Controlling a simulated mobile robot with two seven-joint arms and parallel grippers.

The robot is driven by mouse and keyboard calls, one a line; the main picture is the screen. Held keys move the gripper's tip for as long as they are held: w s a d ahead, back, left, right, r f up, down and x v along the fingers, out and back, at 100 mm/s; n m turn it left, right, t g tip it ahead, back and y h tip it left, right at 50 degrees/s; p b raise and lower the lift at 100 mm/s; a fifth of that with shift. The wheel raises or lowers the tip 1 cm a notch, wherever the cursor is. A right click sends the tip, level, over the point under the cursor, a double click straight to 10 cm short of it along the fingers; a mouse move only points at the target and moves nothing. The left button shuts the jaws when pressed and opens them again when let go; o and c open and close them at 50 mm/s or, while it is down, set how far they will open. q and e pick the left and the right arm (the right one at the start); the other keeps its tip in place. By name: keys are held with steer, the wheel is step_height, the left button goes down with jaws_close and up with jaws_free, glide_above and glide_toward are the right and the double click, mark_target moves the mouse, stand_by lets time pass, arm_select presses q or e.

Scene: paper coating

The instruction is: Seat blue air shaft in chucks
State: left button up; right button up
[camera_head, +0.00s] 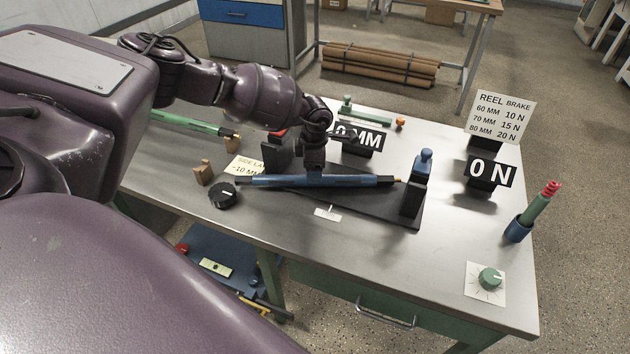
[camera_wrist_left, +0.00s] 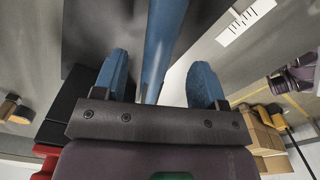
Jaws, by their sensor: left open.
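The blue air shaft (camera_head: 345,181) lies level, left to right, over the black base plate (camera_head: 385,208). Its right tip is close to the blue-topped right chuck post (camera_head: 415,183); I cannot tell whether they touch. A black block with a red top (camera_head: 277,150) stands behind the shaft's left part. My left gripper (camera_head: 314,178) is over the middle of the shaft. In the left wrist view its blue fingers (camera_wrist_left: 160,85) are apart, with the shaft (camera_wrist_left: 163,40) between them and a visible gap on the right side. My right gripper is not in view.
Near the shaft's left end are a black knob (camera_head: 222,196) and a wooden block (camera_head: 203,173). A green shaft (camera_head: 185,122) lies at the far left. A 0 N display (camera_head: 490,172), a blue cup (camera_head: 517,230) and a green dial (camera_head: 489,278) stand right. The front tabletop is mostly clear.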

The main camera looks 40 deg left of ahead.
arm_select(q)
step_height(320, 180, down, 4)
steer(key=shift+r, duration=0.2)
steer(key=shift+c, duration=0.3)
steer(key=shift+w, duration=0.1)
jaws_close()
